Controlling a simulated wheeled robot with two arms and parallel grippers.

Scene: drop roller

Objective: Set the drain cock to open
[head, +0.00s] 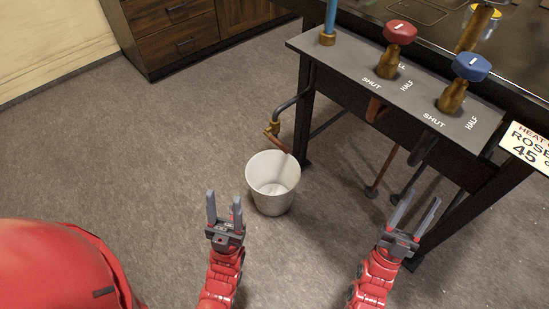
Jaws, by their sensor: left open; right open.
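The drain cock (272,128) is a small brass fitting at the end of a dark bent pipe, left of the bench leg. A thin copper-coloured piece slants down and right from it; I cannot tell whether this is its lever or its spout, nor its setting. A white bucket (258,198) stands on the floor below it. My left gripper (224,197) is open and empty, left of the bucket in the picture and apart from the cock. My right gripper (420,198) is open and empty, in front of the bench's right part.
The grey panel (330,57) on the dark bench carries a red knob (400,32) and a blue knob (471,67) with SHUT and HALF marks. A blue pipe (330,17) rises at its left. A sign (530,146) hangs at right.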

